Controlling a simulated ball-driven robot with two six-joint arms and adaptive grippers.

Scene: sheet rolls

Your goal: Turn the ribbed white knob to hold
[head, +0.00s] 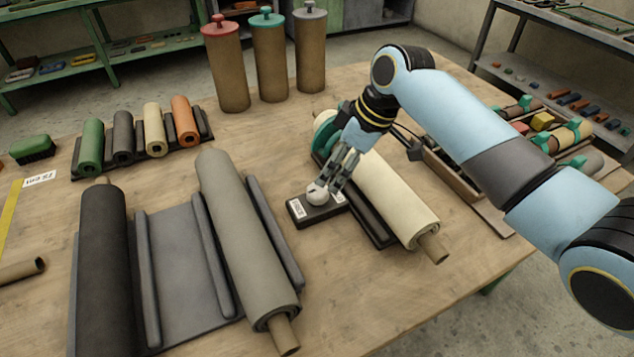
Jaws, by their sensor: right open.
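The white knob (316,193) sits on a small dark base (312,211) near the middle of the table. White labels show on the base at its left and right. The ribs on the knob and its setting are too small to read. My right gripper (329,187) comes down from the upper right with its fingers pointing at the knob. It is open, with its fingertips at the knob's upper right side. I cannot tell whether they touch it. My left gripper is not in view.
A cream roll (395,190) lies in a dark cradle right beside the base. A grey roll (245,235) and a black roll (103,270) lie to the left. Capped upright tubes (271,65) stand behind. Bare table lies in front of the base.

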